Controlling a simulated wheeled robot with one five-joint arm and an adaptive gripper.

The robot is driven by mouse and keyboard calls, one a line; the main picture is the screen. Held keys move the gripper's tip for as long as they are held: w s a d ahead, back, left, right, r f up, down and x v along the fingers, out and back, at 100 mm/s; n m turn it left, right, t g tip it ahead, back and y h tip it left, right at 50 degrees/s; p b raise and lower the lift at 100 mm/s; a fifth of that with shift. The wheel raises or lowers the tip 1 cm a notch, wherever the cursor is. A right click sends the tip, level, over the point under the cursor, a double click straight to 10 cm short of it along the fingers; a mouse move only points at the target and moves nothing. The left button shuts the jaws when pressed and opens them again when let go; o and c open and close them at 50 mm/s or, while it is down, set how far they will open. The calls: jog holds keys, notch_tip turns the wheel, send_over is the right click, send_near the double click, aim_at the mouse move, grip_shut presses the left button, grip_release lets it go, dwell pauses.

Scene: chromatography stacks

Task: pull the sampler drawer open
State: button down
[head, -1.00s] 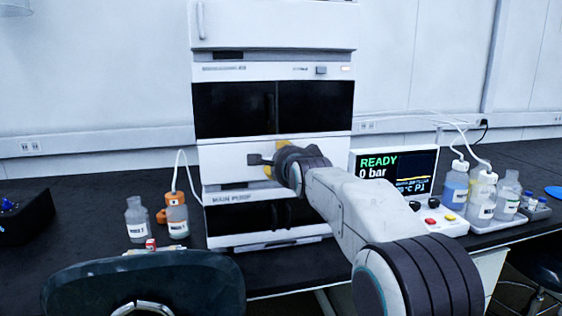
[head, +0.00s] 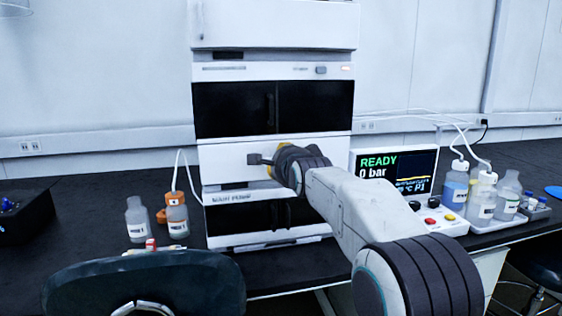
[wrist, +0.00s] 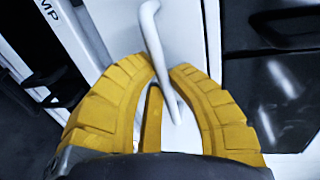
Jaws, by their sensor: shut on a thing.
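The sampler drawer is the white front panel (head: 222,158) in the middle of the instrument stack, between two modules with black doors. Its pale bar handle (wrist: 158,40) shows in the wrist view, standing out from the white panel (wrist: 187,22). My gripper (wrist: 164,72) has its yellow fingers on either side of the handle and is shut on it. In the head view my gripper (head: 268,163) is at the drawer front, and my wrist hides the handle there. I cannot make out a gap around the drawer.
The pump module (head: 225,219) is below the drawer. Bottles (head: 135,220) stand left of the stack. A READY display (head: 385,172) and several bottles (head: 455,185) stand to the right. A dark chair back (head: 140,282) is in front of the bench.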

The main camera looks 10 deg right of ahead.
jog(key=f+b+v, duration=0.2)
jog(key=b+v, duration=0.3)
jog(key=v, duration=0.6)
jog(key=s+f+b+v, duration=0.1)
jog(key=b+v, duration=0.3)
jog(key=v, duration=0.7)
jog(key=shift+s+f+b, duration=0.2)
jog(key=shift+f+b, duration=0.2)
jog(key=shift+f, duration=0.5)
jog(key=c, duration=1.2)
grip_release()
jog(key=shift+o, duration=0.2)
jog(key=shift+r, duration=0.1)
